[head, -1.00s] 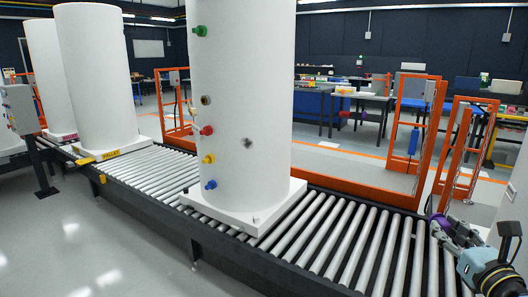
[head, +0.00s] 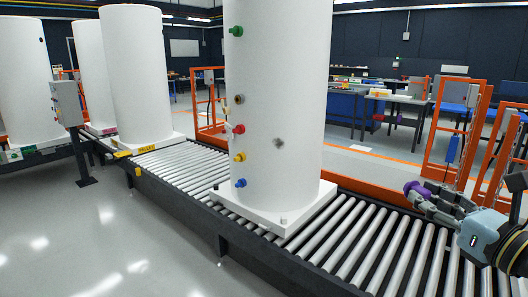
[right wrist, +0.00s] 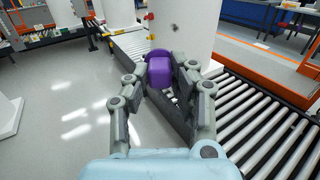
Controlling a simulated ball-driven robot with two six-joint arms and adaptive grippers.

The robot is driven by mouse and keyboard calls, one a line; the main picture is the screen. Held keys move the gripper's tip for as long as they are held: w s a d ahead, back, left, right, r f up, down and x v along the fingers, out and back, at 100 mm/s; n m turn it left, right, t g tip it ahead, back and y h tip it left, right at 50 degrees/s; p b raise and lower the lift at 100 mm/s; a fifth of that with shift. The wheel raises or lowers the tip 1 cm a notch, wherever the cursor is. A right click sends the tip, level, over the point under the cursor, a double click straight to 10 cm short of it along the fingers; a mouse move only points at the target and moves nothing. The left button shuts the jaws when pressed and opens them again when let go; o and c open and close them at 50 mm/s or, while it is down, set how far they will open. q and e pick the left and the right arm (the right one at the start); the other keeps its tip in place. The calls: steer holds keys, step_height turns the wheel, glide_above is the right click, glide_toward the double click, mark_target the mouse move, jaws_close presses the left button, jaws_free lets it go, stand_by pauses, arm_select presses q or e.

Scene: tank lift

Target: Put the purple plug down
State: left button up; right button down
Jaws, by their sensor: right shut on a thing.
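The purple plug (head: 412,188) is held at the tips of my right gripper (head: 420,196), at the right of the head view, over the right part of the roller conveyor. In the right wrist view the purple plug (right wrist: 160,70) sits between the two grey fingers of my right gripper (right wrist: 163,78), which is shut on it. The plug appears above the rollers and apart from the white tank (head: 275,110). My left gripper is in neither view.
The tank stands on a white base (head: 270,212) on the roller conveyor (head: 350,235). Green, red, yellow and blue plugs are on its side, with a bare port (head: 239,99) among them. Orange frames (head: 450,140) stand behind the conveyor. Bare rollers lie right of the tank.

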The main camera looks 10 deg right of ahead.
steer(key=s+a+r+n+g+y, duration=0.1)
steer(key=s+a+r+n+y, duration=0.15)
steer(key=a+r, duration=0.35)
steer(key=s+a+r+n+g+y, duration=0.1)
steer(key=s+a+r+y, duration=0.15)
steer(key=a, duration=0.55)
step_height(320, 180, down, 23)
steer(key=b, duration=2.2)
steer(key=shift+a+r, duration=0.15)
steer(key=shift+r, duration=0.05)
